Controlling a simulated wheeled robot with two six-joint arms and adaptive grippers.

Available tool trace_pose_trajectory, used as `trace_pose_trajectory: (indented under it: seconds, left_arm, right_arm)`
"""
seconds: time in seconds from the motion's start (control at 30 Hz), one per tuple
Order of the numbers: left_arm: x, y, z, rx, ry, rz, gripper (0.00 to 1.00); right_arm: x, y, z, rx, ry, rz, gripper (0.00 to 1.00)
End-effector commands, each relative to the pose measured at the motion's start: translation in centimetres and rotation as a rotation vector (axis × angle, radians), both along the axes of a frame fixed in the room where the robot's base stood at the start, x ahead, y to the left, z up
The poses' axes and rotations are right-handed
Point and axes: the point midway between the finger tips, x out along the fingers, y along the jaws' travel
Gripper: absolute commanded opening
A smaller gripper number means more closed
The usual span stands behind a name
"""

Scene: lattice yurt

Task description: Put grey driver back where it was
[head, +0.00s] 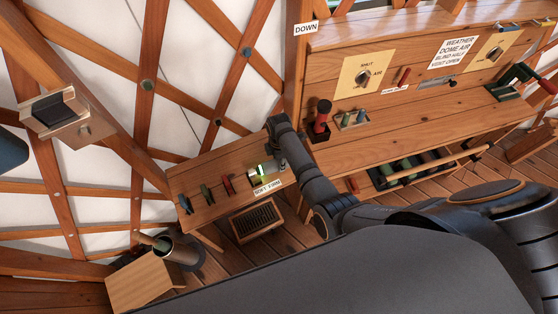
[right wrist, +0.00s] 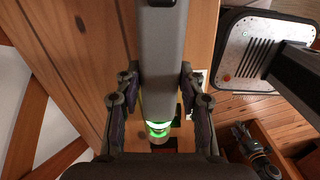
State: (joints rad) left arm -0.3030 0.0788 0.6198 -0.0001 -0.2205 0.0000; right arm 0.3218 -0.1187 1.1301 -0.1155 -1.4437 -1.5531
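The grey driver (right wrist: 162,50) is a long grey bar in the right wrist view, running up from between the fingers. A bright green glowing ring (right wrist: 158,128) shows at its lower end. My right gripper (right wrist: 159,85) has a finger against each side of the bar, over the wooden table. In the head view my right gripper (head: 266,165) is small and partly hidden by my arm, at the right end of the small table (head: 195,178). The same green glow shows there. The driver's tip and any contact with the table cannot be made out.
A blue tool (head: 185,202), a green tool (head: 207,195) and a red tool (head: 229,184) stand in a row on the small table, left of the gripper. A white label (head: 268,188) is on its front edge. A larger bench (head: 400,110) stands to the right.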

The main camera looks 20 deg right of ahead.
Motion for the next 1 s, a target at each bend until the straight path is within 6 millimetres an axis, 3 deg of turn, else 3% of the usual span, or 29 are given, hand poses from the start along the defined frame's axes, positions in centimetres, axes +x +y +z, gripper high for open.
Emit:
trace_pose_trajectory:
  seconds: [0.03,0.17,0.53,1.0]
  left_arm:
    - [-0.1,0.0,0.0,0.000,0.002,0.000,0.40]
    - [-0.1,0.0,0.0,0.000,0.001,0.000,0.40]
    - [0.2,0.0,0.3,0.000,-0.002,0.000,0.40]
    - [0.4,0.1,1.1,0.001,-0.006,0.000,0.40]
  right_arm:
    - [0.0,0.0,0.0,0.000,-0.001,0.000,0.44]
    - [0.0,0.0,0.0,0.000,-0.001,0.000,0.62]
    - [0.1,0.0,0.8,0.000,-0.002,-0.001,0.62]
    - [0.0,0.0,10.9,0.000,-0.003,0.000,0.62]
